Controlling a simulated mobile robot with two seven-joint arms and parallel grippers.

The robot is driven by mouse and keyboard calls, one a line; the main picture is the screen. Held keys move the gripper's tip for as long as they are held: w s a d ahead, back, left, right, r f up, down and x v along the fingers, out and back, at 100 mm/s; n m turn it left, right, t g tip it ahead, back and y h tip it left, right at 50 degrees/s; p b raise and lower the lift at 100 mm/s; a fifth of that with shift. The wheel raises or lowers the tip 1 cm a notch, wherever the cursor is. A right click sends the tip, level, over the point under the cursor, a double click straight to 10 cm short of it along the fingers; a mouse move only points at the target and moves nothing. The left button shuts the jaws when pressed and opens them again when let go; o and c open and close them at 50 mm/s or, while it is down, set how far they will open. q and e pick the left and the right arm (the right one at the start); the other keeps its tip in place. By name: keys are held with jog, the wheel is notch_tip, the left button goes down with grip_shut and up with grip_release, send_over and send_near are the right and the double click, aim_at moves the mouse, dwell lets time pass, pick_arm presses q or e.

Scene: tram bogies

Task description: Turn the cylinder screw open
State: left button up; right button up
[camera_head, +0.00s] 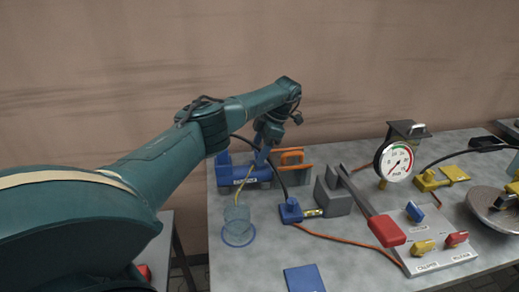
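A blue cylinder body (240,176) with a white label lies near the back left of the grey table. An orange clamp-like part (291,154) is at its right end. My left arm reaches over from the left, and my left gripper (263,156) points down at the blue body. Its fingertips are small and partly hidden, so I cannot tell whether they touch it or are open or shut. I cannot make out a screw on the cylinder. A thin yellowish tube runs down from there to a clear cup (237,222). My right gripper is not in view.
A pump with a red-handled lever (386,230) and a round gauge (393,161) stand right of centre. A panel (440,257) carries blue, yellow and red knobs. A blue block (290,210) joins black and orange hoses. A metal disc (490,212) is far right.

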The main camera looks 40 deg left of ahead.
pick_arm(q)
jog(key=b+v, duration=0.1)
jog(key=v, duration=0.6)
jog(key=shift+r, duration=0.25)
dwell(0.6)
